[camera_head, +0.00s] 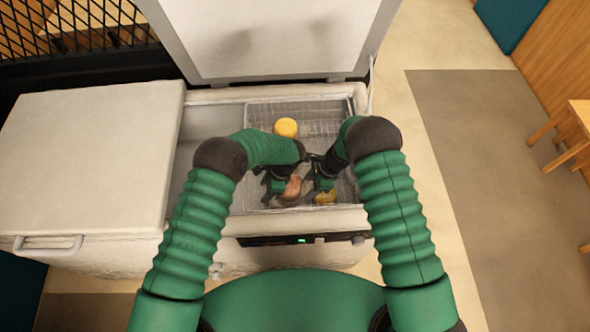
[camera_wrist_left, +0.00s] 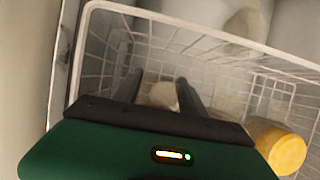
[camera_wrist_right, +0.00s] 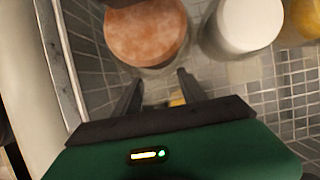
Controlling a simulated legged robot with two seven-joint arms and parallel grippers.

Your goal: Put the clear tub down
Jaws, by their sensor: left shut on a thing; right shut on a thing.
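The clear tub (camera_head: 291,190) with pinkish-brown contents is between my two grippers, low in the wire basket. The right wrist view shows its round brown top (camera_wrist_right: 145,30) and a see-through edge just past the fingertips. My left gripper (camera_head: 279,180) is at its left and my right gripper (camera_head: 317,178) at its right; both are shut on it, though the contact is partly hidden. In the left wrist view something pale (camera_wrist_left: 163,95) shows between the fingers. I cannot tell whether the tub touches the basket floor.
The wire basket (camera_wrist_left: 200,30) hangs inside the open chest freezer. A yellow-topped tub (camera_head: 286,127) stands at its back; another yellow one (camera_head: 325,197) is near the front right. A white-topped tub (camera_wrist_right: 248,22) is beside the brown top. Free basket floor (camera_wrist_right: 285,75) shows nearby.

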